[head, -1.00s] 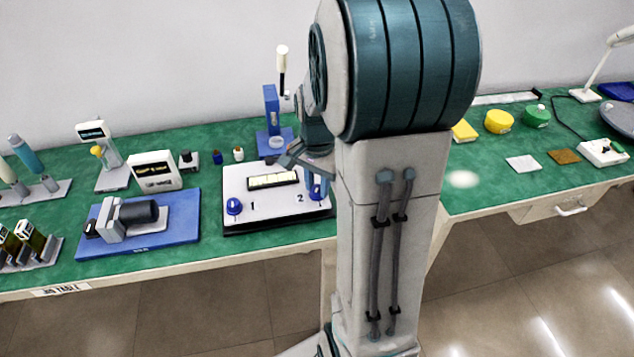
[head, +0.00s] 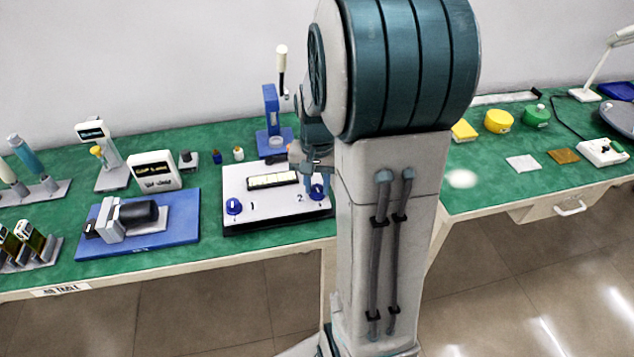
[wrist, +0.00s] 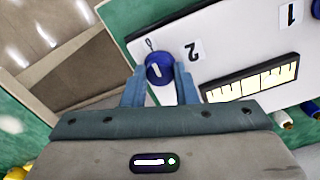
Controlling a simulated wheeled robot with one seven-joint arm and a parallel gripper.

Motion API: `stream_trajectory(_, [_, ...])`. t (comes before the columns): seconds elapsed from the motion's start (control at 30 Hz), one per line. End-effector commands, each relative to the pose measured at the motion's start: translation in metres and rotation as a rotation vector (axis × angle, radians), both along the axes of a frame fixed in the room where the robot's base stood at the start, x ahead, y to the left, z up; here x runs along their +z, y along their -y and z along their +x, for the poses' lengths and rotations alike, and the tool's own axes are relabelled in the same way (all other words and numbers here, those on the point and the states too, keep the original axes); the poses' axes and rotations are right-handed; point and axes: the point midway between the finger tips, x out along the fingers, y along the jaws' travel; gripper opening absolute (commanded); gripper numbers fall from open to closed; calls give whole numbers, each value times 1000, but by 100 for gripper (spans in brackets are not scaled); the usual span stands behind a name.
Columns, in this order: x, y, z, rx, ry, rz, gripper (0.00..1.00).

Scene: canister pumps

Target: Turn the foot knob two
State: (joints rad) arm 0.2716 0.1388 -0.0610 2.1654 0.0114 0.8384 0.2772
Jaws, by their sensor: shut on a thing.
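The foot knob two (head: 317,192) is a blue round knob at the right end of a white panel (head: 270,212), beside the printed "2". In the wrist view the knob (wrist: 159,68) shows a short white line on its top, and a small mark is printed on the panel near it. My gripper (wrist: 160,78) is above the panel with one blue finger on each side of the knob, shut on it. In the head view my gripper (head: 317,180) is partly hidden by my arm.
Another blue knob (head: 234,206) by the "1" sits at the panel's left. A display window (head: 272,180) lies between them. A blue stand with a lever (head: 271,108) rises behind. A pump on a blue base (head: 140,222) stands left. The table's front edge is close.

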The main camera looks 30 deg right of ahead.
Motion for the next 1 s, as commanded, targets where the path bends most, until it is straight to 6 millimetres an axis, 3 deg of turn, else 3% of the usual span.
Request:
stream_trajectory(0.27, [1,0,1,0,3,-1,3])
stream_trajectory(0.3, [1,0,1,0,3,-1,31])
stream_trajectory(0.37, [1,0,1,0,3,-1,48])
stream_trajectory(0.73, [6,0,1,-1,3,-1,48])
stream_trajectory(0.87, [24,0,1,-1,6,-2,48])
stream_trajectory(1.0, [56,0,1,-1,8,-3,48])
